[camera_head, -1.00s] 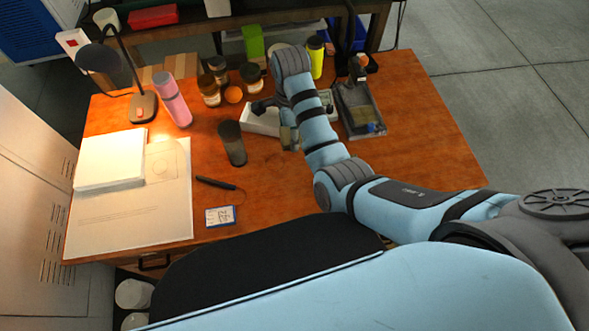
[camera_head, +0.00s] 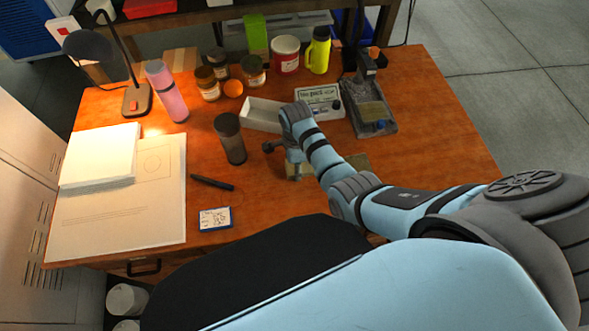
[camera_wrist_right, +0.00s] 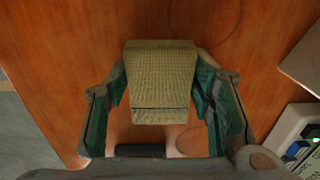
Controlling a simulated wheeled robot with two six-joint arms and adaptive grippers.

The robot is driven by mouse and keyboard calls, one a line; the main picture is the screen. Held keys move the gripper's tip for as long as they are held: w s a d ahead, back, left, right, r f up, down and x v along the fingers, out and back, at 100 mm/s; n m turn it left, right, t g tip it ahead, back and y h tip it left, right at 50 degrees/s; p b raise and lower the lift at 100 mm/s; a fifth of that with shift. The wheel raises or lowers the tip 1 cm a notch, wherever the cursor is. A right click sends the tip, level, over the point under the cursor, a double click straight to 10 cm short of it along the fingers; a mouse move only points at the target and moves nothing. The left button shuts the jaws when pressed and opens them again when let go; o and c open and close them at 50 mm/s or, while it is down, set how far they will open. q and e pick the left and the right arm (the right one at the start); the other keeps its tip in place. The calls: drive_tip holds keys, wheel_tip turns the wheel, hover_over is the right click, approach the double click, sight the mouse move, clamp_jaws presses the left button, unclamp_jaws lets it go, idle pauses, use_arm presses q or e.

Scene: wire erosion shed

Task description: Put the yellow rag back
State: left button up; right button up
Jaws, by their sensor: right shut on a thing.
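The yellow rag shows in the right wrist view (camera_wrist_right: 160,78) as a folded, woven, dull-yellow block. My right gripper (camera_wrist_right: 161,88) has its two green-sided fingers on either side of it and is shut on it. In the head view my right gripper (camera_head: 296,164) is low over the middle front of the wooden table (camera_head: 265,205), partly hidden by its own arm. I cannot tell whether the rag touches the table. My left gripper is in no view.
Behind the gripper are a white open tray (camera_head: 262,114), a white instrument box (camera_head: 318,98) and a grey tray with a device (camera_head: 370,118). A dark cup (camera_head: 230,138) stands to the left. The table's right front is clear.

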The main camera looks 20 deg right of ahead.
drive_tip(key=shift+s+a+r, duration=0.15)
drive_tip(key=shift+s+r, duration=0.05)
drive_tip(key=shift+f, duration=0.2)
drive_tip(key=o, duration=1.4)
drive_tip(key=shift+w, duration=0.15)
drive_tip(key=shift+o, duration=0.2)
drive_tip(key=shift+r+p, duration=0.35)
drive_tip(key=shift+r, duration=0.2)
wheel_tip(320, 180, up, 11)
drive_tip(key=p, duration=0.3)
drive_tip(key=shift+r, duration=0.2)
drive_tip(key=shift+f, duration=0.1)
